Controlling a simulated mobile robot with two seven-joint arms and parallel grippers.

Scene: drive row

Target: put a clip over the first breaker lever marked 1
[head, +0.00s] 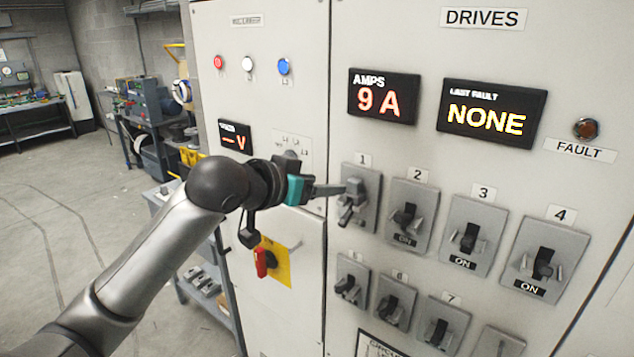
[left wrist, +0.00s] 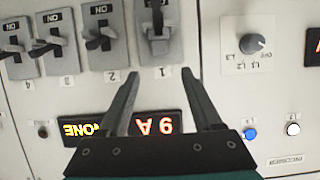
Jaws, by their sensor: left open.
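The first breaker (head: 371,183), under the label 1 (head: 363,160), is on the cabinet front. It also shows upside down in the left wrist view (left wrist: 177,48). A grey piece (left wrist: 158,47) sits at its lever, where no ON label shows; I cannot tell surely whether it is a clip over the lever. My left gripper (head: 346,190) reaches this breaker from the left. In the left wrist view its two fingers (left wrist: 160,74) are apart with nothing between them, their tips near the label 1. My right gripper is out of view.
Breakers 2 (head: 407,214), 3 (head: 469,237) and 4 (head: 545,259) stand to the right, showing ON. A lower row of breakers sits below. A red rotary handle on a yellow plate (head: 274,262) is under my left wrist. Open floor (head: 50,215) lies left.

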